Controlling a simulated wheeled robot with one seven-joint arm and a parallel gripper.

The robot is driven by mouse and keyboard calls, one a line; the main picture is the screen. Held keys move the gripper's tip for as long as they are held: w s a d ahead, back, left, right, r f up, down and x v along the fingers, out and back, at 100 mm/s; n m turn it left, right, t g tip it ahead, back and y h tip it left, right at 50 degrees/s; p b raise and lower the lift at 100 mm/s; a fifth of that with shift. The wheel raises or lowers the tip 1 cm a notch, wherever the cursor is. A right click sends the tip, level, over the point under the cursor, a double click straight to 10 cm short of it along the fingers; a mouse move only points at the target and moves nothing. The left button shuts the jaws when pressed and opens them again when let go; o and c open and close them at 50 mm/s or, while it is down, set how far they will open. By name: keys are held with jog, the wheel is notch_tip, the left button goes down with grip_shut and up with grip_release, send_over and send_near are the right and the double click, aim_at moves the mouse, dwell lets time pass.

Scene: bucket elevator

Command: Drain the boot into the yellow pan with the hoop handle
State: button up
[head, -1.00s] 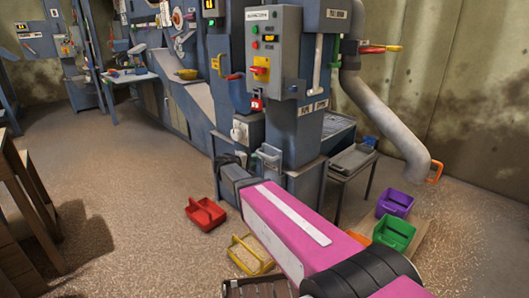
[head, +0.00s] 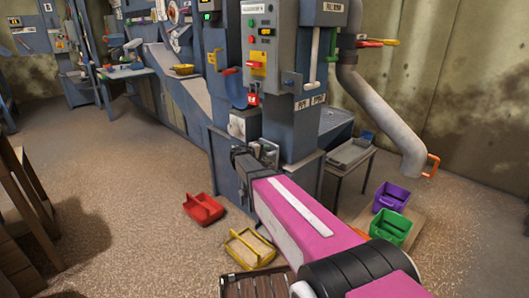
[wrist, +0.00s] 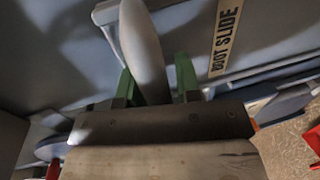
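The yellow pan with the hoop handle (head: 250,248) sits on the floor below my forearm, left of it, in the head view. Its inside looks tan, like grain, with the handle across the top. My gripper (head: 266,157) is at the foot of the elevator in the head view, small and partly hidden by my wrist. In the wrist view, the green fingers of my gripper (wrist: 158,88) stand either side of a pale grey handle (wrist: 143,45) and appear shut on it. A label reading BOOT SLIDE (wrist: 226,38) is just right of the handle. The boot outlet is hidden.
A red carrier (head: 204,208) lies on the floor left of the yellow pan. A slatted wooden piece (head: 255,286) is in front of the pan. Purple (head: 391,196) and green (head: 390,227) bins stand right of my arm, below a grey spout (head: 400,140). Open floor lies left.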

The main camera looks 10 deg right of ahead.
grip_shut()
notch_tip(320, 180, down, 8)
dwell(0.5)
jog(key=shift+f, duration=0.1)
grip_release()
jog(key=v, duration=1.1)
jog(key=shift+d, duration=0.1)
